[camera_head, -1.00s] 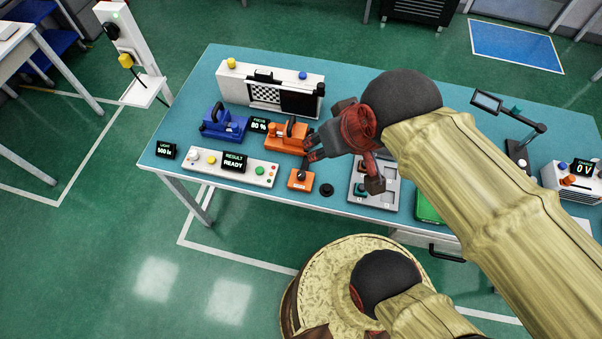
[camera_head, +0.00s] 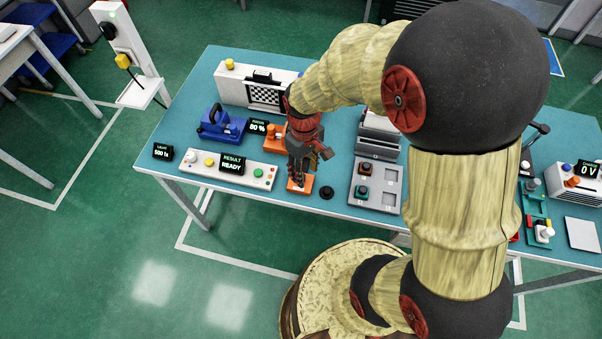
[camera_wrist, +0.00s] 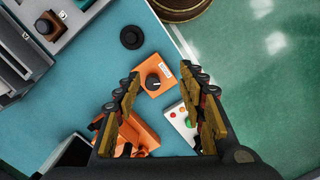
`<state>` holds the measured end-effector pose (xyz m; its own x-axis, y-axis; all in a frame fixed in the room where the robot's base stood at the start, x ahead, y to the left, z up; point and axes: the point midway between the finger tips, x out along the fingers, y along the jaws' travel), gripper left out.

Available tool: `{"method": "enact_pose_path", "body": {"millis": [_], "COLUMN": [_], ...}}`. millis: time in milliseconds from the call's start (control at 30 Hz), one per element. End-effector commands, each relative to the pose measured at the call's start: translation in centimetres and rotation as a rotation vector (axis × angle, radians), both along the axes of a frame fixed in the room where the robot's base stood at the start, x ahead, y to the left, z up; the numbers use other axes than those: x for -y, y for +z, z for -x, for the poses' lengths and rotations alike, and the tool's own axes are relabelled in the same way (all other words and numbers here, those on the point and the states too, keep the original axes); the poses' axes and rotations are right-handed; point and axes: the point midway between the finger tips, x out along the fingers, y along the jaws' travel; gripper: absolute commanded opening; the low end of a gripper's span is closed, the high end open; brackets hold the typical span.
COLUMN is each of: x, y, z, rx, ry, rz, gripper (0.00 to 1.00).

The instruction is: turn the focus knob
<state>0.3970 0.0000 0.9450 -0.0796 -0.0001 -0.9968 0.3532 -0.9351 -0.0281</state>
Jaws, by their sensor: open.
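The focus knob (camera_wrist: 153,83) is a round black dial with a white mark, on a small orange box (camera_wrist: 160,67) with a white label. In the head view my gripper (camera_head: 298,178) points down over this orange box (camera_head: 303,187) and hides most of the knob. In the wrist view my gripper (camera_wrist: 168,80) is open and empty. The knob shows between its fingers, nearer the left one. I see no contact; the height gap is hard to tell. A small black display (camera_head: 257,126) reads 80 %.
A panel with buttons and a RESULT READY display (camera_head: 232,164) stands left of the orange box. A black round puck (camera_head: 326,192) and a grey tray (camera_head: 387,193) lie to its right. Orange (camera_head: 273,138) and blue (camera_head: 222,124) devices stand behind.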

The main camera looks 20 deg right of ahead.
Motion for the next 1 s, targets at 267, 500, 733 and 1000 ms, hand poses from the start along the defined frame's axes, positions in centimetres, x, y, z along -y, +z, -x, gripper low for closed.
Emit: {"method": "enact_pose_path", "body": {"millis": [267,500,733,1000], "x": [0.0,0.0,0.0,0.0], "y": [-0.1,-2.4,-5.9,-7.7], "z": [-3.6,-3.5,-3.6,-3.6], "rx": [0.078,0.076,0.077,0.079], "ry": [0.195,0.214,0.213,0.212], "rz": [-0.008,-0.008,-0.009,-0.008], "gripper": [0.41,0.41,0.41,0.41]}}
